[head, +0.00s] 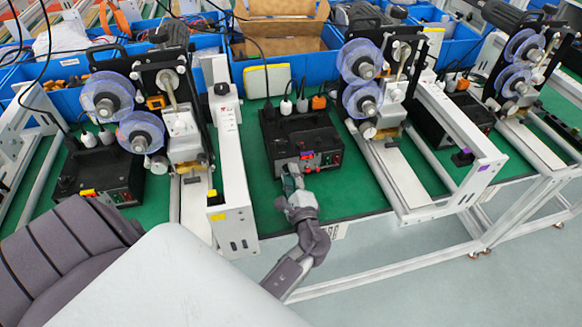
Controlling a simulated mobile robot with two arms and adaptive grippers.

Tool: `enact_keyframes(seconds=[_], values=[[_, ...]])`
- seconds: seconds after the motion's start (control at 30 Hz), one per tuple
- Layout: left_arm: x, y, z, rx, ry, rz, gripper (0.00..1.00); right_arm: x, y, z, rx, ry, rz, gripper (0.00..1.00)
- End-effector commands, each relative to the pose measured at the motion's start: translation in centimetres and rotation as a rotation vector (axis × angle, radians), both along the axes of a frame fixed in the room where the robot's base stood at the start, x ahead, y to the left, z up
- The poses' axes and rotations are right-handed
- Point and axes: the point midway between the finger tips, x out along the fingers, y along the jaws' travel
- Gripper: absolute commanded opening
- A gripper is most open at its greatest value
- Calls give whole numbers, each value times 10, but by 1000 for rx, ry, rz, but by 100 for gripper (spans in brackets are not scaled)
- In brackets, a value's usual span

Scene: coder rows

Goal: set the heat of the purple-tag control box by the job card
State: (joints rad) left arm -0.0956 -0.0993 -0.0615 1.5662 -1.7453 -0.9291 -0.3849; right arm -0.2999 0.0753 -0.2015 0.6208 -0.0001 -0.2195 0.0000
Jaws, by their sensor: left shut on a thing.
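The black control box (303,134) in the middle stands on the green table top, with a small red-lit display on its front. Its front tag is too small to read for colour. A purple tag (482,168) sits on the white rail end to its right. My left gripper (292,181) is at the lower left of this box's front, shut on a small part there, seemingly a knob. The fingers hide that part, and its setting cannot be read. My right gripper is not in view. No job card can be told for certain.
Another black box (98,172) with a yellow tag stands at left, and a third (462,118) at right. Coder machines with clear purple-blue reels and white rails (234,165) flank the middle box. Blue bins (318,68) line the back. Green table is bare beside my gripper.

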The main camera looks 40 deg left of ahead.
Motion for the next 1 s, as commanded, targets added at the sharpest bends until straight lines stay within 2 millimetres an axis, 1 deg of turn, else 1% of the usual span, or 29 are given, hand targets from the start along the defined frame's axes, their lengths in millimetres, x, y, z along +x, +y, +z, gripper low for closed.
enact_keyframes(seconds=[0.3, 0.77, 0.8, 0.87, 0.9, 0.93, 1.0], values=[[0, 1, 1, 70, 79, 1, 0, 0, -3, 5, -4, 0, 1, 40], [0, 1, 1, 79, 89, 1, 0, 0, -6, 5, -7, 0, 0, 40], [0, 1, 1, 79, 89, 1, 34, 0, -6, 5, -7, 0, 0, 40], [0, 1, 1, 79, 89, 1, 44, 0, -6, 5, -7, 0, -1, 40], [0, 1, 1, 79, 89, 1, 51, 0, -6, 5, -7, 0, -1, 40], [0, 1, 1, 78, 89, 1, 55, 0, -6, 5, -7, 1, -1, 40], [0, 0, 1, 78, 89, 0, 55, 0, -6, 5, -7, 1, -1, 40]])
